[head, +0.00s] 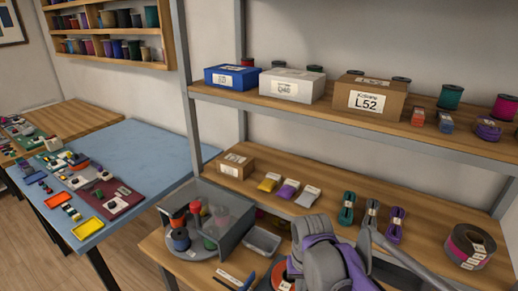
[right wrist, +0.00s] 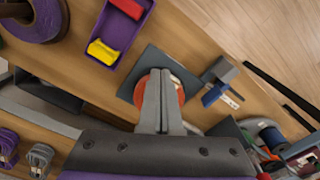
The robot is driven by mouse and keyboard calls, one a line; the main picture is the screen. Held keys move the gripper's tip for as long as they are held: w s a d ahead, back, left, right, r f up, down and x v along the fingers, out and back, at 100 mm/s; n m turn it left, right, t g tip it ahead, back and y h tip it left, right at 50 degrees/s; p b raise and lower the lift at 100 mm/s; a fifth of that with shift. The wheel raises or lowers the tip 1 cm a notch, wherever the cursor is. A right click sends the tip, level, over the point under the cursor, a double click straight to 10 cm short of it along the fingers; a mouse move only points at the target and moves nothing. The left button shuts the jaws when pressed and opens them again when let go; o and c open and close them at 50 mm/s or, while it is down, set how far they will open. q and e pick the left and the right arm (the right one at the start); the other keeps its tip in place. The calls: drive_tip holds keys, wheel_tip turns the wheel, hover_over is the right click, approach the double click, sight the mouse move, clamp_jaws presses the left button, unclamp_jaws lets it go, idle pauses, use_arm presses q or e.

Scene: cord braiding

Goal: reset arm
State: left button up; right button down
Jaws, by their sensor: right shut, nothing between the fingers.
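My right gripper (right wrist: 160,75) is shut and empty, its fingers side by side in the middle of the right wrist view. Behind the fingertips is a round orange piece (right wrist: 178,93) on a dark square plate (right wrist: 136,58). I cannot tell whether the fingers touch it. In the head view my purple and grey right arm (head: 318,250) reaches in at the bottom and hides its own fingertips. The orange piece (head: 268,281) shows partly beside it. My left gripper is not in view.
A clear-covered turntable with spools (head: 180,241) stands left of my arm, beside a grey tray (head: 262,241). Cord bundles (head: 372,213) and a large roll (head: 468,246) lie to the right. A shelf with boxes (head: 292,87) overhangs behind. A purple tray (right wrist: 128,9) sits near the plate.

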drive_tip(key=s+d+f+t, duration=0.1)
drive_tip(key=s+d+t, duration=0.1)
drive_tip(key=s, duration=0.5)
drive_tip(key=s+d+f+t, duration=0.2)
drive_tip(key=s+d+t, duration=0.1)
drive_tip(key=s, duration=0.4)
drive_tip(key=shift+s+d+n, duration=0.3)
drive_tip(key=shift+s, duration=0.05)
